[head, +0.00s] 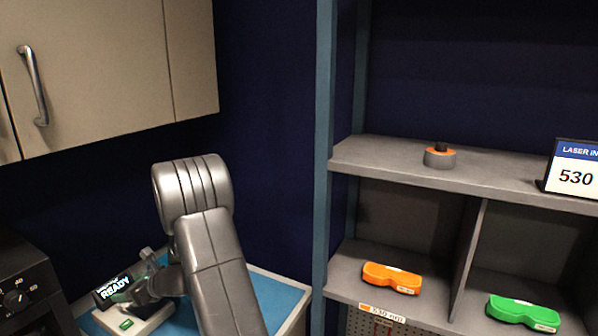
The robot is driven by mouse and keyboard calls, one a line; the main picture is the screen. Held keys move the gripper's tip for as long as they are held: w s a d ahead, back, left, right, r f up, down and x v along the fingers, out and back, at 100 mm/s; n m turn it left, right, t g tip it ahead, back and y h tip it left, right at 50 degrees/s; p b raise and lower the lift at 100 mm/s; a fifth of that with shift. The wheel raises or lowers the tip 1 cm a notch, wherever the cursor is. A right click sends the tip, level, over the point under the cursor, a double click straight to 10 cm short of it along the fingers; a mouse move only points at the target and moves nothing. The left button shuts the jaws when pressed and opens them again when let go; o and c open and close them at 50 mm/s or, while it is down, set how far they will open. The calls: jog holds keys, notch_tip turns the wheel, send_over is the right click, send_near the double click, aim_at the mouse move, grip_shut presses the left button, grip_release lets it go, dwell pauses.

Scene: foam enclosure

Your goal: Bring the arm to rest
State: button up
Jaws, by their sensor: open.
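My grey arm rises from the bottom of the head view, bends at a thick ribbed joint and reaches down behind itself. My gripper (146,273) shows partly to the left of the arm, with its jaws apart and nothing seen between them. It is over or beside a small pale device with a lit "READY" display (114,285) on the blue-topped bench (273,295). The arm link hides part of the gripper, and I cannot tell whether it touches the device.
Grey shelves (490,178) at the right hold a grey-orange round part (439,158), an orange case (391,278), a green case (523,313) and a "530" sign (575,172). A beige cabinet (100,60) hangs upper left. A black knobbed unit (28,285) stands lower left.

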aim_at(138, 311)
jog(key=shift+f+p, duration=0.35)
jog(key=shift+f, duration=2.8)
